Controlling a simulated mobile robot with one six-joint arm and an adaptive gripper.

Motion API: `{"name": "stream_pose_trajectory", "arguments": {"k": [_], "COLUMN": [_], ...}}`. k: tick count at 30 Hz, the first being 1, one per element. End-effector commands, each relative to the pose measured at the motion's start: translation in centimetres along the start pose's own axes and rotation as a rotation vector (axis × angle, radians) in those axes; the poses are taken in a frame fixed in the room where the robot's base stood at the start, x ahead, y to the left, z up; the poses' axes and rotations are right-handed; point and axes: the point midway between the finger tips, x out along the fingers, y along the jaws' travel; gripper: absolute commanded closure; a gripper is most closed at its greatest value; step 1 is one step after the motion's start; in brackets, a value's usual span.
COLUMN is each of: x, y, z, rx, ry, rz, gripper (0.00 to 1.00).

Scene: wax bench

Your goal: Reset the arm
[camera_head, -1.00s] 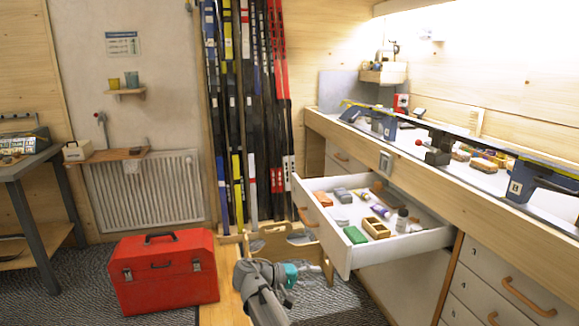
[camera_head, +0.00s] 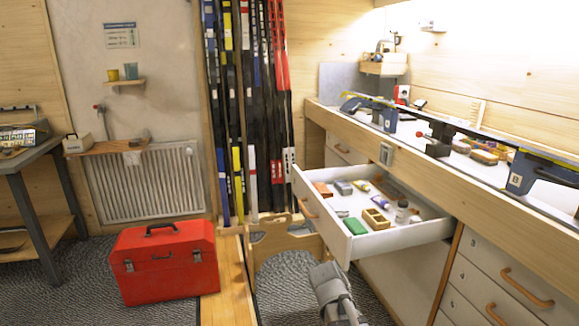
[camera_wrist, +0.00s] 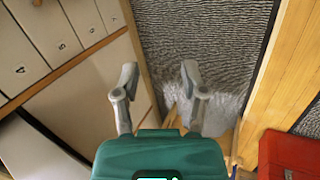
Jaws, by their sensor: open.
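My gripper (camera_wrist: 160,82) is in the wrist view, with its two grey fingers spread apart and nothing between them. Its teal body fills the bottom middle of that view. The fingers point over the dark patterned floor mat (camera_wrist: 205,35), beside the cabinet. In the head view only a grey part of my arm shows at the bottom, in front of the open drawer; the gripper itself is not visible there.
An open drawer (camera_head: 392,241) holding small items juts out from the bench (camera_head: 440,150). A red toolbox (camera_head: 165,262) stands on the floor at left. Skis (camera_head: 250,120) lean on the back wall.

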Motion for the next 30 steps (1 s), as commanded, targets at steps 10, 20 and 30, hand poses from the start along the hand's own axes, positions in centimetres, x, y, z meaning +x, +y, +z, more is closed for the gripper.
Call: {"name": "stream_pose_trajectory", "arguments": {"k": [10, 20, 30], "x": [1.7, 1.2, -1.6], "y": [-0.7, -1.2, 0.1], "z": [3.4, 4.6, 4.7], "rx": [0.079, 0.125, 0.122], "ry": [0.010, 0.027, 0.026], "rz": [-0.301, -0.456, -0.451], "gripper": [0.45, 0.45, 0.45]}}
